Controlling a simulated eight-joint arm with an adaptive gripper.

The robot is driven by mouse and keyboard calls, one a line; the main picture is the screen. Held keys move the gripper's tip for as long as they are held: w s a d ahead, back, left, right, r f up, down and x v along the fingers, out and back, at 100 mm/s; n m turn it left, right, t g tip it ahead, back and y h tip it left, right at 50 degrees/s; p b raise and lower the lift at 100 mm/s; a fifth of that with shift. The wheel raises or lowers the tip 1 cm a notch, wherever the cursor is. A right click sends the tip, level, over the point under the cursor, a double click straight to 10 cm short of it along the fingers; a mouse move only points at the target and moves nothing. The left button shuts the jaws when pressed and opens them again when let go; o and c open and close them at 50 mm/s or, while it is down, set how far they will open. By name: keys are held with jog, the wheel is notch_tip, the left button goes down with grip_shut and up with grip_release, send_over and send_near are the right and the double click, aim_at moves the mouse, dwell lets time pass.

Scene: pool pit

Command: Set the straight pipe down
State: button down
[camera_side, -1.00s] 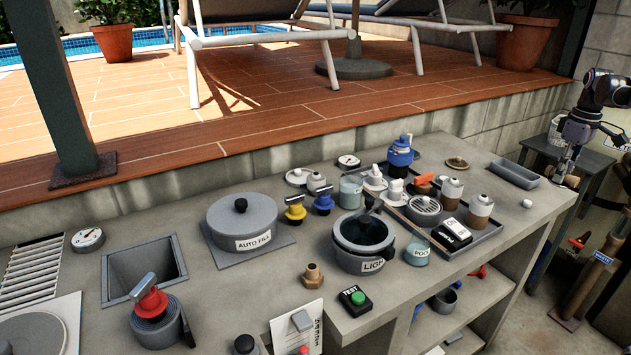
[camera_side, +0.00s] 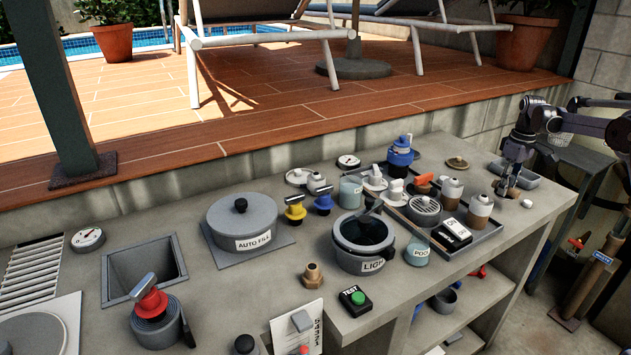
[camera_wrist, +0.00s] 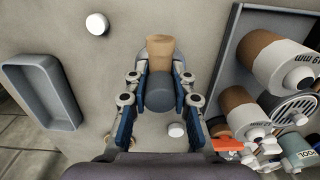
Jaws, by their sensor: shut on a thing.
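The straight pipe (camera_wrist: 160,50) is a short piece with a tan-brown end and a grey body, between the blue fingers of my gripper (camera_wrist: 158,92) in the wrist view. My gripper is shut on it. In the side view my gripper (camera_side: 510,186) is at the right end of the counter, pointing down, with a bit of the brown pipe (camera_side: 513,193) showing low between the fingers. The fingers hide most of the pipe there. I cannot tell whether its lower end touches the counter.
A small grey tray (camera_wrist: 42,92) lies to the left in the wrist view. A larger dark tray (camera_wrist: 237,42) with brown-and-white bottles (camera_wrist: 272,55) is to the right. Small white caps (camera_wrist: 97,24) lie on the counter near the gripper. Bare counter lies between the trays.

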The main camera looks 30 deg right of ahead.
jog(key=shift+f, duration=2)
jog(key=shift+f, duration=0.15)
jog(key=c, duration=1.1)
grip_release()
jog(key=shift+c, duration=0.2)
